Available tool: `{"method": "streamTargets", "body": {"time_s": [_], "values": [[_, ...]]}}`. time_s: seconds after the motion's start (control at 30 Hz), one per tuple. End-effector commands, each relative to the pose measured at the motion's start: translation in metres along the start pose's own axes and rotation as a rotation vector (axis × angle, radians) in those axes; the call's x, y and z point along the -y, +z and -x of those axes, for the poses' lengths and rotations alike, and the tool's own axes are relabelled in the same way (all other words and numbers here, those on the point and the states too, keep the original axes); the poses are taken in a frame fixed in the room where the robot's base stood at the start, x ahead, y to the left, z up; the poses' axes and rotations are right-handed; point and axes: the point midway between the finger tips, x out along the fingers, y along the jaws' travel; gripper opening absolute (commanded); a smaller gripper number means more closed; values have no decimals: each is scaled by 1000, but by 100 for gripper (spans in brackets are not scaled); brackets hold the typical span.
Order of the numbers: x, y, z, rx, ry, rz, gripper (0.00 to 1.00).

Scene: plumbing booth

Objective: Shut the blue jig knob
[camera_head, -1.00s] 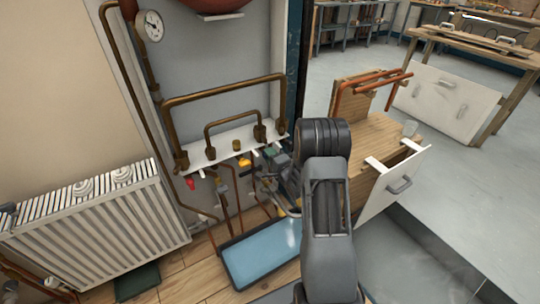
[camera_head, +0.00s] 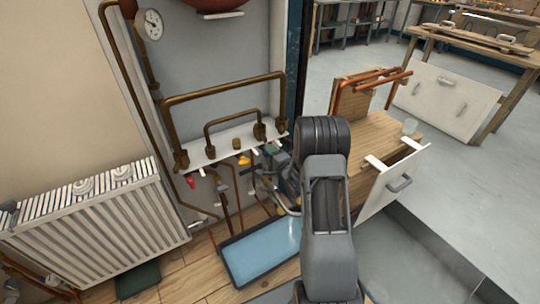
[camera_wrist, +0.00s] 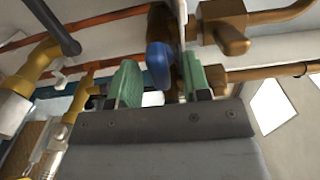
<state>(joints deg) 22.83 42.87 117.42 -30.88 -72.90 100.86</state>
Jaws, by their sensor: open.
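The blue jig knob (camera_wrist: 158,65) shows in the wrist view, on a brown fitting just beyond my fingertips. My gripper (camera_wrist: 161,80) is open, with one green-padded finger on each side of the knob's line. In the head view my gripper (camera_head: 274,165) is at the right end of the white pipe shelf, low beside the wall. The knob cannot be made out there behind my arm.
Copper pipes (camera_head: 222,91) rise from the white shelf, with red and yellow handles below it. A blue-topped tray (camera_head: 262,252) lies on the floor below. A wooden cabinet (camera_head: 375,135) with an open white drawer stands close at right. A radiator (camera_head: 95,225) is at left.

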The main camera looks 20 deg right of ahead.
Motion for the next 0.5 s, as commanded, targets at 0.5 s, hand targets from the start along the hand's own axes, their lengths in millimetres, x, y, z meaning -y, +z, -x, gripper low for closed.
{"method": "streamTargets", "body": {"time_s": [0.5], "values": [[2,-1,71,-4,2,-2,44]]}}
